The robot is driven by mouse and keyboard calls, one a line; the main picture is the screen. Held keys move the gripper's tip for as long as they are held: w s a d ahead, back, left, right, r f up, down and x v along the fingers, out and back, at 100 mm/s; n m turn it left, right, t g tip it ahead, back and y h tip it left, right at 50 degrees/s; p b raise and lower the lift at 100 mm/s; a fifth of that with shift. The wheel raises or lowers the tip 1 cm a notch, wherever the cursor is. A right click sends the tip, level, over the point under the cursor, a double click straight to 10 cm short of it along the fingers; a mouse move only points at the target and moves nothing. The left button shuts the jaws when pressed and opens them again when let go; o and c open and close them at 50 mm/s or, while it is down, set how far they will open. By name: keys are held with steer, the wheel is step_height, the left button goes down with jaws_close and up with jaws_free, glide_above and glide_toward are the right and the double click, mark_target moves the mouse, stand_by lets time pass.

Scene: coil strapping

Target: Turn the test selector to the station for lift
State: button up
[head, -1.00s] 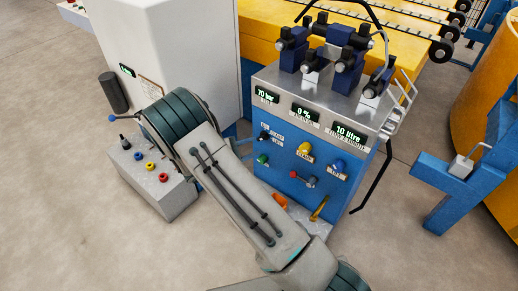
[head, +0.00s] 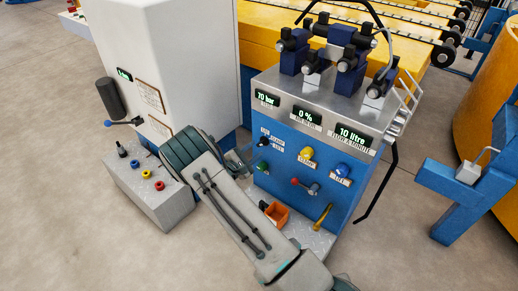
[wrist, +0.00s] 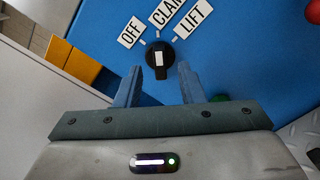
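The test selector (wrist: 160,60) is a black knob with a white mark on the blue panel. Labels OFF (wrist: 131,32), CLAMP, partly cut off (wrist: 166,12), and LIFT (wrist: 193,19) fan out above it. Its mark points up the picture, seemingly toward the middle tick at CLAMP. In the head view the selector (head: 264,143) is small, at the panel's upper left. My gripper (wrist: 158,85) is open, its two fingers apart just below the knob, one toward each side; I cannot see contact. In the head view my gripper is mostly hidden behind my wrist.
A green button (head: 262,167), yellow knob (head: 306,153), blue knob (head: 341,170) and red-tipped lever (head: 296,181) share the panel. A grey box with coloured buttons (head: 150,190) stands left, beside a white cabinet (head: 170,60).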

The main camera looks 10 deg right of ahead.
mark_target(260, 146)
steer(key=shift+x, duration=1.85)
jaws_close()
steer(key=shift+m+b, duration=0.3)
steer(key=shift+b, duration=0.2)
steer(key=m+b, duration=0.1)
steer(key=m, duration=0.1)
steer(key=m+b, duration=0.2)
steer(key=shift+f, duration=0.25)
steer(key=shift+m+b, duration=1.65)
steer(key=shift+m, duration=0.45)
